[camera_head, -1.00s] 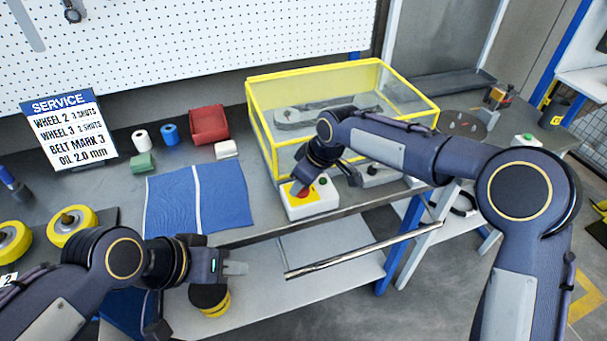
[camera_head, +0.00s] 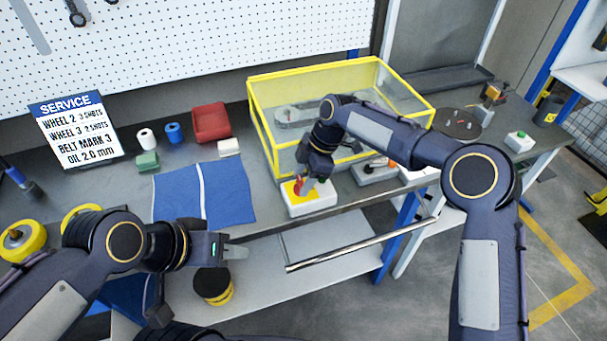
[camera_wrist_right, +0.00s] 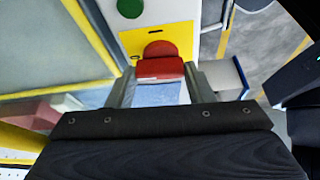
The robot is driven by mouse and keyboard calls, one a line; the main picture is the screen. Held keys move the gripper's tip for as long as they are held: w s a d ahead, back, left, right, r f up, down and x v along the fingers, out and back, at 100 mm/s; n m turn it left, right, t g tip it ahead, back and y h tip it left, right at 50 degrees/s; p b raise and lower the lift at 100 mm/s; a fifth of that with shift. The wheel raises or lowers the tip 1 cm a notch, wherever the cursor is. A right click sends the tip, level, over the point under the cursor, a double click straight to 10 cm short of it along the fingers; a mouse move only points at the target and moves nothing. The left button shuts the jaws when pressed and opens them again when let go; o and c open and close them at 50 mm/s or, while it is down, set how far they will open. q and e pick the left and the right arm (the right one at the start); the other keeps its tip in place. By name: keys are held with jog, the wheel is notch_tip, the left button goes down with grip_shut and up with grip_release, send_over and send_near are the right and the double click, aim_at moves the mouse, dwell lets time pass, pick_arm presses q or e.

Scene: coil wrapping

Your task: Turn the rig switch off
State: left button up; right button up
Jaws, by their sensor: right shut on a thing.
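The rig switch is a white box with a yellow plate (camera_head: 290,192) at the bench's front edge, just in front of the yellow-framed guard. Its red knob (camera_head: 299,187) is partly hidden by my right gripper (camera_head: 308,184), which reaches down on it from above. In the right wrist view the red knob (camera_wrist_right: 160,66) stands between the two fingers of my right gripper (camera_wrist_right: 160,82), which is shut on it. A green button (camera_wrist_right: 130,8) shows beyond the yellow plate. My left gripper (camera_head: 238,251) hangs empty in front of the bench; its finger gap cannot be made out.
The yellow-framed clear guard (camera_head: 318,70) stands right behind the switch. A grey control box (camera_head: 372,172) is close on its right.

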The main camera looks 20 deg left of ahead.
jog(key=shift+n, duration=0.6)
jog(key=o, duration=1)
jog(key=shift+r, duration=0.1)
jog(key=v, duration=0.7)
jog(key=shift+w+r+b, duration=0.25)
jog(key=shift+r+b, duration=0.05)
jog(key=shift+b, duration=0.15)
